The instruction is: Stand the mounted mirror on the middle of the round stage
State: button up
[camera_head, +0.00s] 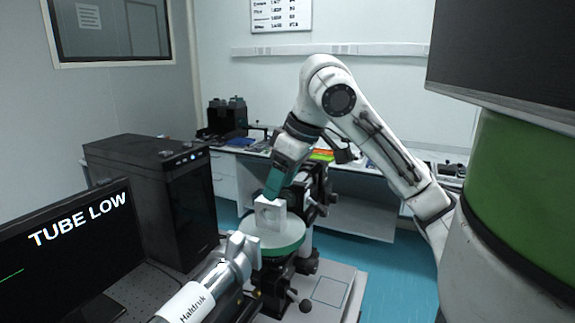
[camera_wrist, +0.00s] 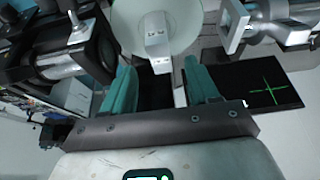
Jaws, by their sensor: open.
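The mounted mirror (camera_head: 270,216), a pale block-shaped mount, stands upright on the round stage (camera_head: 288,243), a pale disc with a green rim. In the head view it appears near the middle of the disc. The wrist view shows the mount (camera_wrist: 157,38) from above on the stage (camera_wrist: 189,20); its exact centring is hard to judge. My gripper (camera_head: 275,196) has teal fingers and is just above and behind the mount. In the wrist view my gripper (camera_wrist: 158,72) is open, its fingers apart and empty, with the mount beyond the fingertips. The mirror face is not clear.
A silver tube (camera_head: 215,283) reaches close to the stage's left side. A black computer case (camera_head: 150,190) and a monitor (camera_head: 75,255) stand at the left. Dark optical hardware (camera_head: 312,190) is close behind and right of the stage. A bench (camera_head: 350,212) runs along the back wall.

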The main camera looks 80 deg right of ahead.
jog(key=shift+v, duration=2.05)
